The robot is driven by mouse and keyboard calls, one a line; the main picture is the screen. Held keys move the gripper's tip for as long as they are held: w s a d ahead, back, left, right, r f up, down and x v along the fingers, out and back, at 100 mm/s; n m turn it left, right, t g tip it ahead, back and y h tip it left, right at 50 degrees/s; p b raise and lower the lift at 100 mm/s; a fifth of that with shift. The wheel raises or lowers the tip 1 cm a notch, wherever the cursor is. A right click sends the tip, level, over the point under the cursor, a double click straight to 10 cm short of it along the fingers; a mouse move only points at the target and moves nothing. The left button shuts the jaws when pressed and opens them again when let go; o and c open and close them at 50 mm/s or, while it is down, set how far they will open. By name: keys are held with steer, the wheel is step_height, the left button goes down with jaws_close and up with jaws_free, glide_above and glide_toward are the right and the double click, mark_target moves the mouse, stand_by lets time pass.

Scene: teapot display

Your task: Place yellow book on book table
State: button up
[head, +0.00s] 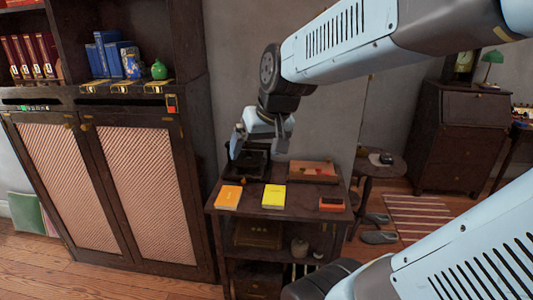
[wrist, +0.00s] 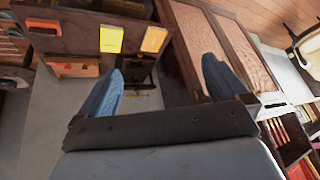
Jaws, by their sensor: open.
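A yellow book (head: 274,197) lies flat on top of a dark wooden table (head: 300,213), near its front edge. It also shows in the wrist view (wrist: 111,39), at the upper left. My gripper (head: 260,148) is above the back left part of this table, apart from the yellow book. In the wrist view my gripper (wrist: 162,66) has its two blue fingers spread wide with nothing held between them. I cannot tell from the pictures whether this table is the book table.
An orange book (head: 229,197) lies left of the yellow one. A small dark-and-orange item (head: 331,204) lies at the right. A wooden box (head: 313,172) stands behind. A tall cabinet (head: 110,190) stands at the left, and a round side table (head: 382,163) at the right.

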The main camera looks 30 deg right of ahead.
steer(key=s+a+r+h, duration=0.1)
steer(key=s+r, duration=0.1)
steer(key=s, duration=0.6)
steer(key=shift+a+r+n, duration=0.15)
steer(key=shift+a+n, duration=0.05)
steer(key=shift+n, duration=0.2)
stand_by(0.6)
